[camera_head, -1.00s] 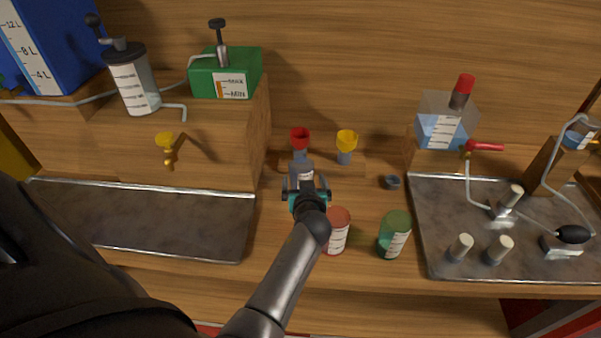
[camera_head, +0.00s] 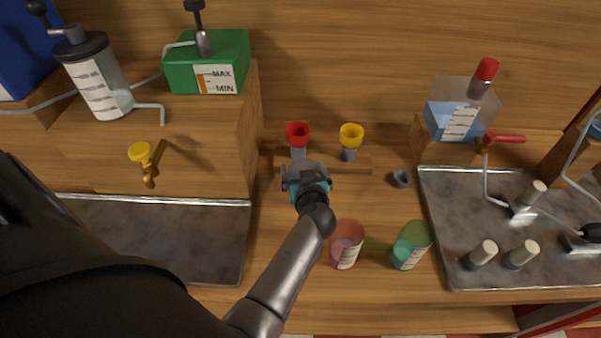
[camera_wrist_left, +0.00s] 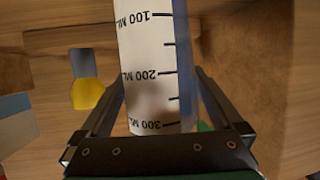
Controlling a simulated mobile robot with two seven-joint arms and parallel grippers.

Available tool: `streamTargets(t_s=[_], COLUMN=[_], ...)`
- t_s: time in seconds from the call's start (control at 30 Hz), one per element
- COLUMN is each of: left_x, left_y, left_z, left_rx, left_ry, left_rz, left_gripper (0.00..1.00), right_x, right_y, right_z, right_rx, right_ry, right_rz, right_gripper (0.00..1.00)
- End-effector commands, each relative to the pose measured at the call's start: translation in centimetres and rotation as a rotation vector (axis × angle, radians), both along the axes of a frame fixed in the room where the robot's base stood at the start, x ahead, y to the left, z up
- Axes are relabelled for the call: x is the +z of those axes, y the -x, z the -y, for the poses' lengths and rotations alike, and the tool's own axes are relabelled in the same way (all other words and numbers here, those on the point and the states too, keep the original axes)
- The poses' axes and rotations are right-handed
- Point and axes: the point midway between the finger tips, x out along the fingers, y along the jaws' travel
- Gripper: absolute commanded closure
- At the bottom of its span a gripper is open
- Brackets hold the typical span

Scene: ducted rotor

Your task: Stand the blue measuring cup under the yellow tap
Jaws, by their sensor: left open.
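The measuring cup (camera_wrist_left: 150,70) shows in the left wrist view as a cylinder with a white scale marked in ML and a bluish side. It lies between the two fingers of my left gripper (camera_wrist_left: 165,105). The fingers are open and look apart from it. In the head view my left gripper (camera_head: 305,180) is in front of the red funnel and mostly hides the cup. The yellow tap (camera_head: 142,155) is on the front of the wooden block at left, above a grey metal tray (camera_head: 190,235). My right gripper is not in view.
A red funnel (camera_head: 298,132) and a yellow funnel (camera_head: 351,134) stand in a low wooden rack (camera_head: 365,164). A red cup (camera_head: 346,243) and a green cup (camera_head: 411,245) stand right of my arm. A tray (camera_head: 450,205) with several pegs is at right.

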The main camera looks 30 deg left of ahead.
Motion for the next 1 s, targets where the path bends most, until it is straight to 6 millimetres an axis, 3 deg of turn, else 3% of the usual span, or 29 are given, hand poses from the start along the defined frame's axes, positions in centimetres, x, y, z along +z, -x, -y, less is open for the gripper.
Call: streamTargets(t_s=[0.1, 0.37, 1.0], left_x=[-0.3, -0.3, -0.2], left_y=[0.2, 0.2, 0.2], left_z=[0.3, 0.3, 0.2], left_rx=[0.001, 0.001, 0.001], left_ry=[0.000, 0.000, 0.000], left_rz=[-0.001, -0.001, 0.000], left_gripper=[0.00, 0.00, 0.72], right_x=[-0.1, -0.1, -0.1], right_y=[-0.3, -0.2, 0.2], right_z=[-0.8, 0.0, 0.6], right_rx=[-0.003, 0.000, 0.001], right_ry=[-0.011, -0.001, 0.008], right_rz=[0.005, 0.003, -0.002], right_gripper=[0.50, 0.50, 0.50])
